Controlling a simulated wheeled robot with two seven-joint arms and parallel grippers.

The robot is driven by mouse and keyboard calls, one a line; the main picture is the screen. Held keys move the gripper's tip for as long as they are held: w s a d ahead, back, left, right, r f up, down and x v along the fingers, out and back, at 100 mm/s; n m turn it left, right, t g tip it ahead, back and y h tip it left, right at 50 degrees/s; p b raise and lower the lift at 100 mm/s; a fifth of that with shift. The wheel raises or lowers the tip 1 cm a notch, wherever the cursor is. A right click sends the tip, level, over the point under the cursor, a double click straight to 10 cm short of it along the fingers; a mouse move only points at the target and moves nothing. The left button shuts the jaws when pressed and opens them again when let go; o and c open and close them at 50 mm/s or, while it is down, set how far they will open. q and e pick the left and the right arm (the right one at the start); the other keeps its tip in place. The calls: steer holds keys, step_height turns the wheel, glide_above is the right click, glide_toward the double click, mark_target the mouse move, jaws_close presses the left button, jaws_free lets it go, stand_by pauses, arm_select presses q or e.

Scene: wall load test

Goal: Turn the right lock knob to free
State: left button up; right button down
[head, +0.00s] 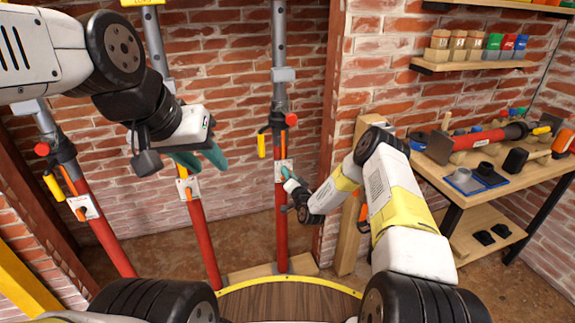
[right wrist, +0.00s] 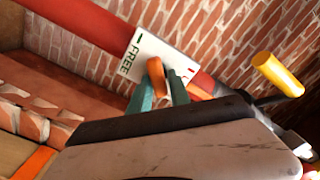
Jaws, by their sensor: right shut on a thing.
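The right red post (head: 281,225) stands upright against the brick wall with a white lock plate (head: 284,168) on it. In the right wrist view the plate (right wrist: 140,55) shows the word FREE and a dark mark at one end. The orange lock knob (right wrist: 156,72) stands out from the plate between the green fingertips. My right gripper (head: 287,176) is shut on this knob; its fingers hide part of the knob and plate. In the head view the knob is mostly hidden. My left gripper (head: 200,158) is open and empty, in front of the middle post.
The middle post (head: 204,240) and left post (head: 104,235) carry similar plates with orange knobs. A yellow handle (head: 262,146) and red knob (head: 292,120) sit above the right plate. A workbench (head: 465,185) with tools stands at the right.

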steer(key=m, duration=0.4)
steer(key=shift+d+f+m, duration=0.2)
steer(key=shift+f+m, duration=0.25)
steer(key=shift+m, duration=0.85)
steer(key=shift+f+m, duration=0.1)
steer(key=shift+m, duration=0.9)
steer(key=c, duration=1.4)
jaws_free()
steer(key=shift+o, duration=0.2)
steer(key=v, duration=0.7)
steer(key=shift+s, duration=0.35)
steer(key=shift+d+r, duration=0.1)
